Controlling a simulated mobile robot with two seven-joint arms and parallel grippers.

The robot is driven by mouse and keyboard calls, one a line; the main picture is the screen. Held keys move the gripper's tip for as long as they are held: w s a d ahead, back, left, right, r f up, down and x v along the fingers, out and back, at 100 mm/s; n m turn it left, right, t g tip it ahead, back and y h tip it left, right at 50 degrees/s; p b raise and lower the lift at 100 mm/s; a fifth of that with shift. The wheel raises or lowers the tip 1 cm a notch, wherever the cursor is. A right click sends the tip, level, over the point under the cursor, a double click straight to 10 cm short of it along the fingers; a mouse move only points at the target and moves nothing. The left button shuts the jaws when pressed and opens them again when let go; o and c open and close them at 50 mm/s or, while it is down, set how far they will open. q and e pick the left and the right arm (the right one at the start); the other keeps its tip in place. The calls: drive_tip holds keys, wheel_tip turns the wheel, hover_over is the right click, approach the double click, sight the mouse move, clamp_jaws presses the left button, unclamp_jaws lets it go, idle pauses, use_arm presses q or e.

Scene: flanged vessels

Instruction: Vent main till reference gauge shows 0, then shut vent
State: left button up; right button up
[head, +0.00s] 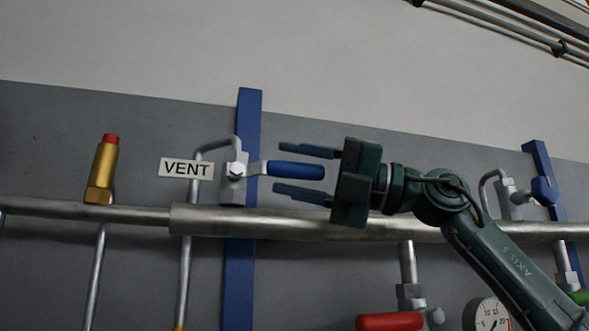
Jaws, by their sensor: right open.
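The vent valve (234,170) sits above the main pipe (300,224), beside a "VENT" label (186,168). Its blue lever handle (297,170) points right, roughly along the pipe. My right gripper (279,167) comes in from the right and is open, with one finger above the handle and one below it. A gap shows between the handle and each finger, so it is not gripped. A round gauge (487,316) is cut off at the bottom edge; its reading cannot be made out, nor whether it is the reference gauge. My left gripper is not in view.
A brass fitting with a red cap (103,170) stands on the pipe at left. Another blue-handled valve (543,191) is at right. A red handle (390,322) and a green handle (579,297) are low down. Blue uprights (240,270) back the pipe.

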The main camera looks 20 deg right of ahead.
drive_tip(key=v, duration=1.3)
drive_tip(key=shift+a, duration=0.1)
